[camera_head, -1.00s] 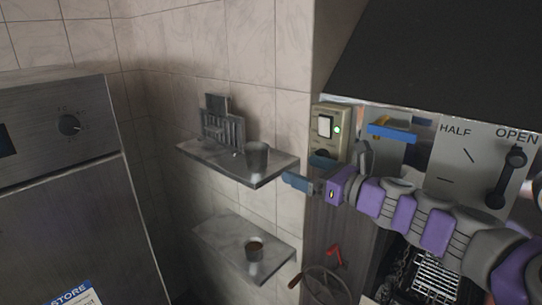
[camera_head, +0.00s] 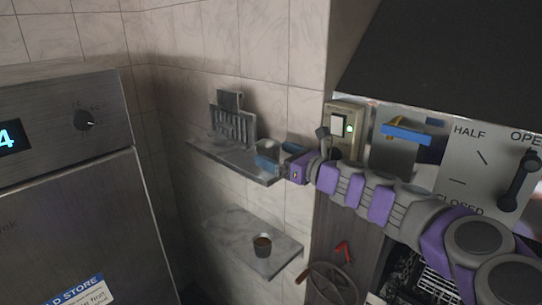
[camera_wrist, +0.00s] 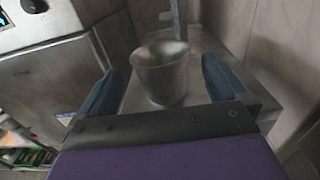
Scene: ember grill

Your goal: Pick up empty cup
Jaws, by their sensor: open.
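A grey metal cup stands upright on the upper wall shelf (camera_head: 215,154). In the wrist view the cup (camera_wrist: 160,75) sits between the two blue fingers of my gripper (camera_wrist: 160,90), with a gap on both sides. The fingers are open. Its inside looks empty, though blurred. In the head view my gripper (camera_head: 280,156) is at the right end of the upper shelf, and its blue fingers hide part of the cup (camera_head: 269,147). A second cup (camera_head: 262,250) with brown contents stands on the lower shelf (camera_head: 240,236).
A grey slotted rack (camera_head: 232,122) stands on the upper shelf behind the cup. A steel cold-store cabinet (camera_head: 75,205) is at the left. A switch box (camera_head: 343,130) and lever panel (camera_head: 480,160) are on the right, with a handwheel (camera_head: 333,284) below.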

